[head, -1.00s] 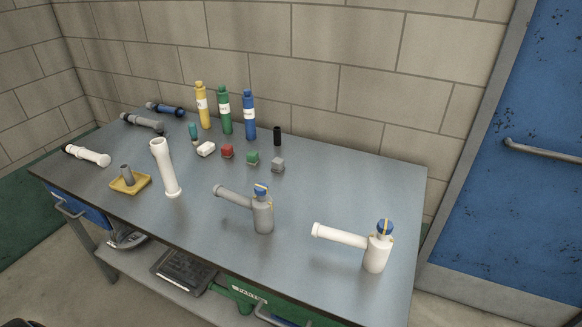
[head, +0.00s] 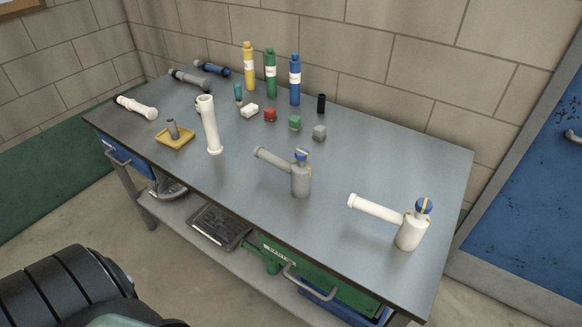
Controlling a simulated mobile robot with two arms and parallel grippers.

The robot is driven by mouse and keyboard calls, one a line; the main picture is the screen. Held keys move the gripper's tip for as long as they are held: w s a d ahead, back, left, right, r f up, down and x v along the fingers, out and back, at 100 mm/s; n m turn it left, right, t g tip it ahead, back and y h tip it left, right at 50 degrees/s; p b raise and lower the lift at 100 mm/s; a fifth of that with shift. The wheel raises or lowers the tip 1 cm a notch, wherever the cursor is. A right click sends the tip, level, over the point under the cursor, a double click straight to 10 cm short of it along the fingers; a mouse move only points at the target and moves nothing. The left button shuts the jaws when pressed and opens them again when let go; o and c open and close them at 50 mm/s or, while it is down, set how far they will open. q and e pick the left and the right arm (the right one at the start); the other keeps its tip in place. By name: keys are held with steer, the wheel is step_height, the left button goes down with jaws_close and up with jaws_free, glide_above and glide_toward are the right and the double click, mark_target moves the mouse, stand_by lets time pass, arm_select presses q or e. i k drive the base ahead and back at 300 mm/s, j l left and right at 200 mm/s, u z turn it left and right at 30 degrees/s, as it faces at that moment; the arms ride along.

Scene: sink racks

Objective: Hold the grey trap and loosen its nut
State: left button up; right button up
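The grey trap (head: 300,182) stands upright on the table, right of the middle of the head view. Its grey side pipe (head: 273,160) points to the left and slightly back. A blue nut (head: 301,155) with a yellow mark sits on top of it. Neither of my grippers shows in the head view. A dark ribbed part of my own body fills the bottom left corner, well apart from the table.
The grey table (head: 340,240) also holds a white pipe (head: 210,130), a yellow tray (head: 175,139), yellow (head: 249,70), green (head: 270,78) and blue bottles (head: 295,82), small blocks and pipes at the far left. The tabletop around the grey trap is mostly clear. A green drawer (head: 320,278) hangs under the front edge.

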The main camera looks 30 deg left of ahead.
mark_target(301, 154)
steer(key=i+j, duration=0.1)
steer(key=j, duration=0.4)
steer(key=i+j, duration=0.1)
steer(key=j, duration=0.45)
steer(key=i+j, duration=0.1)
steer(key=j, duration=0.4)
steer(key=i+j, duration=0.15)
steer(key=j, duration=0.4)
